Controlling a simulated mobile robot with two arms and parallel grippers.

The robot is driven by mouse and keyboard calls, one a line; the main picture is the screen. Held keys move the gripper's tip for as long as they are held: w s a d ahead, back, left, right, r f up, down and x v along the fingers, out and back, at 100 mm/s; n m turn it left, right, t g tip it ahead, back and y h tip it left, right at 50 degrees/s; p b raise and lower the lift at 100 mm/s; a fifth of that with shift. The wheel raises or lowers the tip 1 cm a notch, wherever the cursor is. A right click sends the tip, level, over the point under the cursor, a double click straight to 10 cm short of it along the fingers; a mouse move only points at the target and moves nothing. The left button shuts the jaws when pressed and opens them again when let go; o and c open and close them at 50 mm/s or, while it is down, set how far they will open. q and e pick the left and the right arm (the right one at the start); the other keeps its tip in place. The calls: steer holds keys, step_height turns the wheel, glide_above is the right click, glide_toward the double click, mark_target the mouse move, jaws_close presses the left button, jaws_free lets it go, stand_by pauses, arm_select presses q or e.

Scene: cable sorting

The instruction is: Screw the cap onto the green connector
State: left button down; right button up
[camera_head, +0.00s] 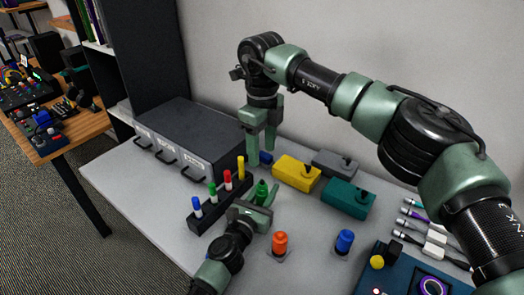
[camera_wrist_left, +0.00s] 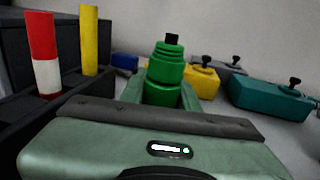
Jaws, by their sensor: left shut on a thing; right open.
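The green connector (camera_head: 262,190) stands upright at the middle of the table, beside the marker rack. In the left wrist view the green connector (camera_wrist_left: 166,72) is stepped and has a black piece on top. My left gripper (camera_head: 258,205) is shut on it, and its fingers (camera_wrist_left: 160,95) flank its lower body. My right gripper (camera_head: 261,143) is open and points down, behind and above the connector, apart from it. I see no separate cap, and cannot tell whether the connector's top part is one.
A black rack (camera_head: 207,220) with coloured sticks stands close left of the connector. Yellow (camera_head: 296,173) and teal (camera_head: 347,198) boxes lie right. Orange (camera_head: 280,242) and blue (camera_head: 344,241) connectors stand in front. A drawer unit (camera_head: 180,130) is behind left. Cables (camera_head: 435,235) lie far right.

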mark_target(259, 200)
arm_select(q)
steer(key=c, duration=1)
jaws_free()
steer(key=shift+o, duration=0.2)
steer(key=shift+p+v, duration=0.35)
steer(key=shift+v, duration=3.5)
steer(key=shift+r, duration=0.1)
